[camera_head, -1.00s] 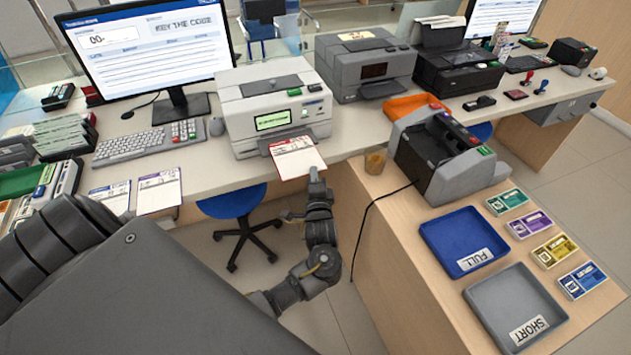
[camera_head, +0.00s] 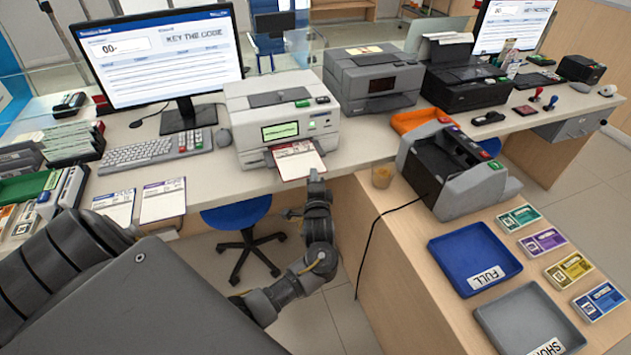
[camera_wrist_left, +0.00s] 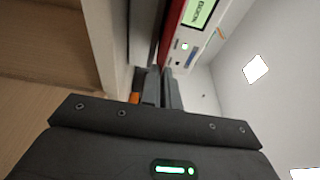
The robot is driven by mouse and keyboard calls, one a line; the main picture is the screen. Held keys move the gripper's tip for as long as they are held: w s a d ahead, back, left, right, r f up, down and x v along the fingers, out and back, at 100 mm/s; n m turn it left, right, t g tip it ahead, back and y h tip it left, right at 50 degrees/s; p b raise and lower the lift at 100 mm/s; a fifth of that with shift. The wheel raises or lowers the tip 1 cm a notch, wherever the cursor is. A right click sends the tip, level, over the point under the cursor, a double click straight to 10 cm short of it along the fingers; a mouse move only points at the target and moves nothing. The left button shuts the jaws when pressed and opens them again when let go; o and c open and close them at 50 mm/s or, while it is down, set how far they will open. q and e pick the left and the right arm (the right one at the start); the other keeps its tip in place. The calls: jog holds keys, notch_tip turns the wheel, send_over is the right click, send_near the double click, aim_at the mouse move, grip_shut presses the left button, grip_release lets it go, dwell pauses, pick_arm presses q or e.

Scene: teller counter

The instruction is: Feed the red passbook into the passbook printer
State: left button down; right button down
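The red passbook (camera_head: 302,163) lies open, white pages up with red edges, its far part at the front slot of the passbook printer (camera_head: 282,122). The printer is a white machine with a lit green screen; its slot hides the passbook's far end. My left gripper (camera_head: 315,177) is at the passbook's near right edge. In the left wrist view my fingers (camera_wrist_left: 161,88) are close together, with the passbook's red edge (camera_wrist_left: 172,32) running from between their tips toward the printer (camera_wrist_left: 200,22). My right gripper is not in view.
Two other booklets, one blue-marked (camera_head: 115,205) and one purple-marked (camera_head: 162,200), lie at the counter's left front edge. A grey printer (camera_head: 373,78) stands right of the passbook printer.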

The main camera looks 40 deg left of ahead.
pick_arm(q)
jog(key=shift+w+a, duration=0.6)
jog(key=shift+a, duration=0.25)
jog(key=c, duration=1.6)
grip_release()
jog(key=s+d+p, duration=0.1)
jog(key=d, duration=0.1)
jog(key=s+d+p, duration=0.1)
jog(key=p, duration=0.1)
jog(key=s+d+p, duration=0.1)
jog(key=s+d, duration=0.1)
jog(key=shift+d, duration=0.35)
